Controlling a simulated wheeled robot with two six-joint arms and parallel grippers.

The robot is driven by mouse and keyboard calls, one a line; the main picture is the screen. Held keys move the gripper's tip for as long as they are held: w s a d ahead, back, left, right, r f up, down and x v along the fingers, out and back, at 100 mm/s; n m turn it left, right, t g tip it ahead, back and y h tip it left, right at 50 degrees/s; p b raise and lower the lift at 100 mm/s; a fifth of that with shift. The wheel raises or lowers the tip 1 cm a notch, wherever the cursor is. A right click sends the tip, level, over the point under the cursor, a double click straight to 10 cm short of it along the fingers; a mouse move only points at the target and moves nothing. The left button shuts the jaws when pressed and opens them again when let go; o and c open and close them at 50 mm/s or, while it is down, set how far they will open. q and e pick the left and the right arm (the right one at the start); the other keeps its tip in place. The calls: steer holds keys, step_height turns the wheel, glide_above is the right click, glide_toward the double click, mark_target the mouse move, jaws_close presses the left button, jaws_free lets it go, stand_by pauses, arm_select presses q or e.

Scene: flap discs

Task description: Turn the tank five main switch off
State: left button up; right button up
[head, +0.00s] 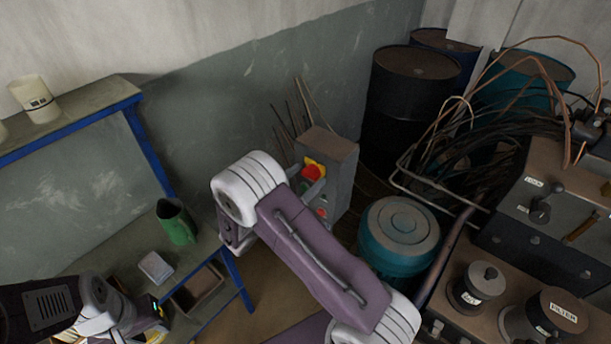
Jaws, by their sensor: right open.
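A grey switch box (337,168) stands against the back wall. Its front carries a red handle on a yellow plate (313,169), a green part below it and a red button (321,212) lower down. I cannot read a tank number on it. My right arm's wrist is in front of the box's left side and hides part of its front.
A blue-framed bench (210,262) at left holds a green jug (177,222) and a white block (156,268). A teal drum (399,235) stands right of the box, with a dark barrel (408,95) behind. A machine with labelled knobs (540,211) fills the right.

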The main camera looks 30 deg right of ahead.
steer(key=shift+d, duration=0.1)
steer(key=c, duration=1.4)
steer(key=shift+o, duration=0.2)
steer(key=shift+r+n+p, duration=0.2)
steer(key=shift+n+p, duration=1.2)
steer(key=shift+p, duration=0.05)
steer(key=n+p, duration=0.3)
steer(key=n, duration=0.2)
steer(key=shift+w+f, duration=0.1)
steer(key=n+p, duration=0.2)
steer(key=n, duration=0.3)
steer(key=shift+f, duration=0.15)
steer(key=n+p, duration=0.1)
steer(key=n, duration=0.3)
steer(key=shift+w+f+n+p, duration=0.1)
steer(key=shift+f+n+p, duration=0.05)
steer(key=shift+n+p, duration=0.2)
steer(key=shift+n, duration=0.35)
